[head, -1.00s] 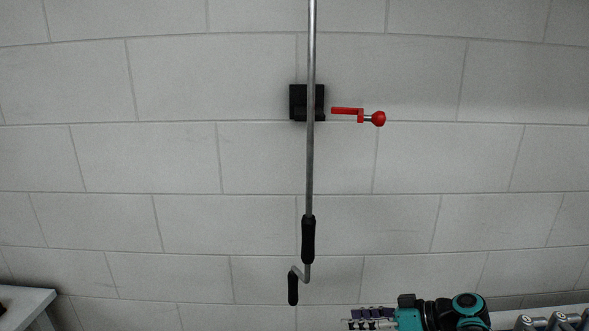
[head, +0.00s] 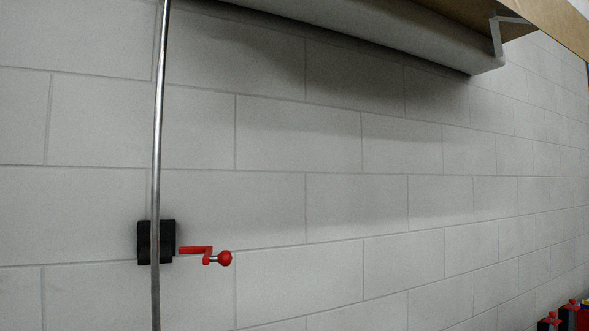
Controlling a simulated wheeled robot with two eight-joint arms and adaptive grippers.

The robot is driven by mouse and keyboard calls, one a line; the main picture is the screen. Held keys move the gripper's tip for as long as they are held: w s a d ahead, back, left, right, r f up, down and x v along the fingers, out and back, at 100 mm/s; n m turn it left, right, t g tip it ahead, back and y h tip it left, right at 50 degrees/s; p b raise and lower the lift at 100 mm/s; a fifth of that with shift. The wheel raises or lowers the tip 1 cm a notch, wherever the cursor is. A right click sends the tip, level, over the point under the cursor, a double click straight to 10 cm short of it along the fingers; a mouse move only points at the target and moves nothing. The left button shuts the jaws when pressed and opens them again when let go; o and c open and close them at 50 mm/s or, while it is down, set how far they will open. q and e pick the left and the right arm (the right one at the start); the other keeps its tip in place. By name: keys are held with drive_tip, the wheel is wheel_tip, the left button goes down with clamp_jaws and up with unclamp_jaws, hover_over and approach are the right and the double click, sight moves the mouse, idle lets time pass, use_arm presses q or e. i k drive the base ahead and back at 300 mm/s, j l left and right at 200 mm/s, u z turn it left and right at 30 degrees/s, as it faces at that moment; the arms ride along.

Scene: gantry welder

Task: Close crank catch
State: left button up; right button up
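The crank catch is a black wall bracket (head: 169,241) with a red catch arm (head: 196,250) that ends in a round red knob (head: 224,258). The red arm sticks out to the right of the bracket, swung away from the rod. A long grey crank rod (head: 159,120) runs upright in front of the bracket; its lower end and handle are out of the picture. Neither of my grippers is in view.
A white block wall (head: 300,200) fills most of the view and is bare right of the catch. A long grey roll or housing (head: 400,40) hangs at the top, with a bracket (head: 497,38) at its end. Red and black items (head: 568,312) stand at the lower right.

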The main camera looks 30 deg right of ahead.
sight(225, 259)
drive_tip(key=z, duration=1.7)
drive_tip(key=u, duration=0.7)
drive_tip(key=i+l+u, duration=0.1)
drive_tip(key=u, duration=0.25)
drive_tip(key=l+u, duration=0.3)
drive_tip(key=i+l+u, duration=0.1)
drive_tip(key=u, duration=0.25)
